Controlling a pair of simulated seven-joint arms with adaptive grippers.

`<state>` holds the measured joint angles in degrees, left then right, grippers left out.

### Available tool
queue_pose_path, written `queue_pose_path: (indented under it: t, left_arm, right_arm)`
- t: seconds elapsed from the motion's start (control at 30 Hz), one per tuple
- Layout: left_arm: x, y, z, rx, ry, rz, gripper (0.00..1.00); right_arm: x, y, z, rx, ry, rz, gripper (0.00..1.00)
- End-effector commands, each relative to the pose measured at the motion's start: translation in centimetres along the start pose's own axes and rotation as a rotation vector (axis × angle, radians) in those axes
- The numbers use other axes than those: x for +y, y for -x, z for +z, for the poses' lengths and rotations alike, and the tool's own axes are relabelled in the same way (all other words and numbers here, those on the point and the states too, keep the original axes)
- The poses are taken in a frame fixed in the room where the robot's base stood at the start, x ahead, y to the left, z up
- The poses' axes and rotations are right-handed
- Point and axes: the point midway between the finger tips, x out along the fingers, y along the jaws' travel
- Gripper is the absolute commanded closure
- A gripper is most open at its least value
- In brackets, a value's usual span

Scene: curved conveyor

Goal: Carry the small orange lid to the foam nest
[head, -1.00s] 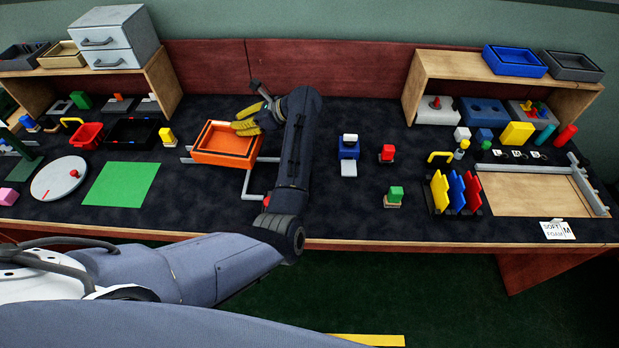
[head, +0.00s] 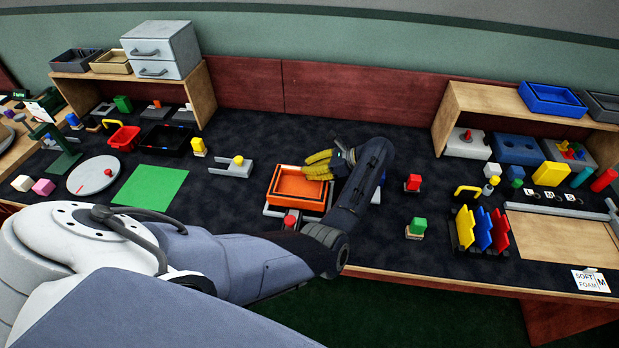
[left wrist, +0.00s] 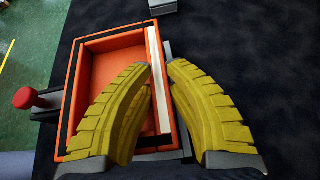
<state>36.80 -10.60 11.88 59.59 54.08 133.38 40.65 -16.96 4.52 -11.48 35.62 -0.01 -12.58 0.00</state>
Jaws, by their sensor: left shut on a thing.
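The orange lid (head: 285,198) looks like a shallow open tray, hollow side up, in the middle of the table in the head view. It also shows in the left wrist view (left wrist: 82,75), with a pale strip along its right side. My left gripper (head: 320,166) has yellow ribbed fingers and is shut on the lid's right wall, also seen in the left wrist view (left wrist: 160,68). Grey parts show around the lid's underside; I cannot tell whether it touches them. A "SOFT FOAM" card (head: 590,281) lies at the right; I cannot tell which thing is the foam nest.
A red knob (head: 290,219) stands just in front of the lid. A grey fixture with a yellow knob (head: 237,162) is to the left.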

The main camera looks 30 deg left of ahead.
Motion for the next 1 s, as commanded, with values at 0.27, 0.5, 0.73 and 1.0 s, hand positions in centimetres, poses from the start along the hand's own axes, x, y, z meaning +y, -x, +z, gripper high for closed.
queue_pose_path:
  t: [0.27, 0.5, 0.73, 1.0]
  left_arm:
    - [-0.2, -1.4, -2.4, -0.002, -0.002, -0.001, 1.0]
    - [-0.2, -1.7, -3.1, 0.0, 0.0, 0.0, 1.0]
    - [-0.2, -1.8, -3.2, 0.0, -0.001, 0.0, 1.0]
    - [-0.1, -1.8, -3.3, 0.001, -0.001, 0.0, 0.62]
  right_arm:
    - [-0.1, 0.0, 0.4, -0.005, 0.0, -0.001, 0.56]
    - [-0.1, 0.1, 0.5, -0.006, 0.0, -0.001, 0.56]
    - [-0.1, 0.1, 0.6, -0.007, 0.0, -0.001, 0.56]
    - [-0.1, 0.1, 0.6, -0.007, 0.0, -0.001, 0.56]
